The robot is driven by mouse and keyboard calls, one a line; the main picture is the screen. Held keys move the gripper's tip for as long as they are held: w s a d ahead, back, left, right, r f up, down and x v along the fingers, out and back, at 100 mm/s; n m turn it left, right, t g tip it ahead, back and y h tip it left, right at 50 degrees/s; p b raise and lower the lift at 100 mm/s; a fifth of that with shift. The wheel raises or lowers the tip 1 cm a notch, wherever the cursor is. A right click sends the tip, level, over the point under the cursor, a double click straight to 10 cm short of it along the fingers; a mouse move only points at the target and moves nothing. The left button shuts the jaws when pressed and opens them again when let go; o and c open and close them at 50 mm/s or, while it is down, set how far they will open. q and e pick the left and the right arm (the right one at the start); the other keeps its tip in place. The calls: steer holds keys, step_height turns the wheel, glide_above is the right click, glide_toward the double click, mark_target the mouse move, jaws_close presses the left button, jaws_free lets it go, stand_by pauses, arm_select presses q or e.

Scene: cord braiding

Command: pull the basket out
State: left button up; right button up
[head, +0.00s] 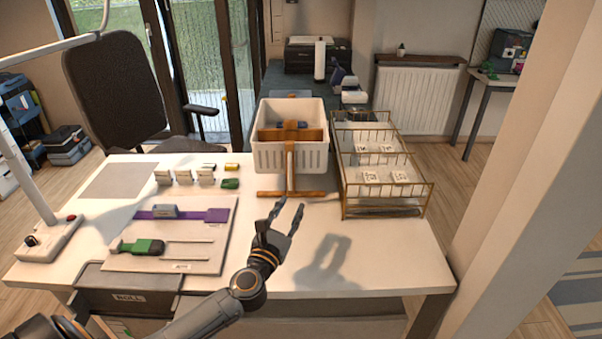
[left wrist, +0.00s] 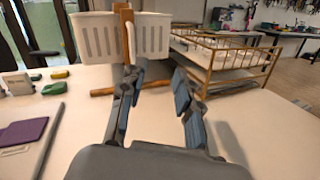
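A white slotted basket (head: 307,157) stands at the back middle of the table, behind a wooden stand (head: 290,168) with an upright post, a crossbar and a foot bar. A dark item shows inside it; the rest of its contents is hidden. In the left wrist view the basket (left wrist: 150,36) is ahead, upper left. My left gripper (head: 289,205) is open and empty, above the table in front of the stand's foot bar. Its spread fingers (left wrist: 160,95) frame bare table in the left wrist view. My right gripper shows in neither view.
A brass wire rack (head: 385,210) with white labelled pieces stands right of the basket. A white board (head: 200,250) with purple and green items lies at left. A lamp base (head: 48,238) is at far left. The front right table is clear.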

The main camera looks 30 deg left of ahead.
mark_target(290, 175)
arm_select(q)
steer(key=w+a+n+y, duration=0.1)
steer(key=w+a, duration=0.1)
steer(key=w, duration=0.2)
steer(key=w+a+n+g, duration=0.1)
steer(key=w+a+n, duration=0.1)
steer(key=w, duration=0.3)
steer(key=w+a+f+n+y, duration=0.1)
steer(key=w+a, duration=0.3)
steer(key=w, duration=0.1)
steer(key=shift+a+n+g+y+b, duration=0.25)
steer(key=shift+n+g+y+b, duration=0.05)
steer(key=shift+n, duration=0.1)
jaws_close()
